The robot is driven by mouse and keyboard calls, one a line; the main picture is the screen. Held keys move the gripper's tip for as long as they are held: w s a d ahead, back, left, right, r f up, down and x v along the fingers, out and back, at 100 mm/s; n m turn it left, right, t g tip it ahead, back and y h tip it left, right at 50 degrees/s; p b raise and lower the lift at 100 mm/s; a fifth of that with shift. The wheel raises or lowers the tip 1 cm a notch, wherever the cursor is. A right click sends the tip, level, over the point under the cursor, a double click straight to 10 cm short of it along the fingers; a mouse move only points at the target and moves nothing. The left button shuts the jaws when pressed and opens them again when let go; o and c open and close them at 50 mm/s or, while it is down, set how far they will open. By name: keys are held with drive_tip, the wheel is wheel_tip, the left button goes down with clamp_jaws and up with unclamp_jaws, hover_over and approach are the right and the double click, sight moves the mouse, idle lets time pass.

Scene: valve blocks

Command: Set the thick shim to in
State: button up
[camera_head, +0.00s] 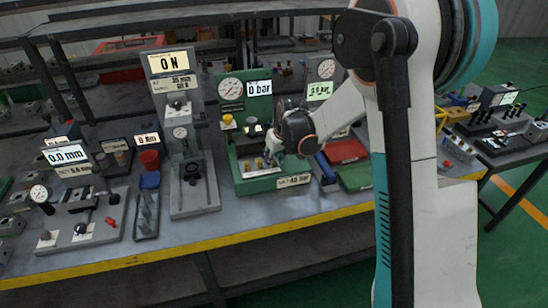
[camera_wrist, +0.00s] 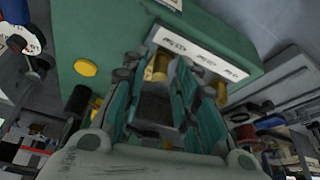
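The green fixture (camera_head: 257,185) with a gauge and a "0 bar" display stands mid-table in the head view. Its front label reads about 4.5 bar. My gripper (camera_head: 271,158) is low over its right part. In the wrist view the two fingers of my gripper (camera_wrist: 158,98) stand apart, with a gap between them. A brass-coloured piece (camera_wrist: 158,68) shows at the finger ends, and another brass piece (camera_wrist: 217,92) is right of the right finger. A white label strip (camera_wrist: 200,54) lies on the green body (camera_wrist: 115,35); its words are unreadable. I cannot tell which piece is the thick shim.
A grey press stand (camera_head: 193,190) with an "ON" display is left of the green fixture. A blue-topped holder (camera_head: 148,208) and a plate with a red lever (camera_head: 82,232) are farther left. Red and green trays (camera_head: 345,150) lie to the right. The yellow table edge (camera_head: 200,245) runs in front.

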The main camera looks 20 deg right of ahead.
sight(277, 166)
clamp_jaws()
drive_tip(key=shift+w+r, duration=0.1)
drive_tip(key=shift+w, duration=2.15)
drive_tip(key=shift+o, duration=2.2)
unclamp_jaws()
drive_tip(key=v, duration=1.1)
drive_tip(key=shift+s+r, duration=0.25)
drive_tip(key=shift+r, duration=0.1)
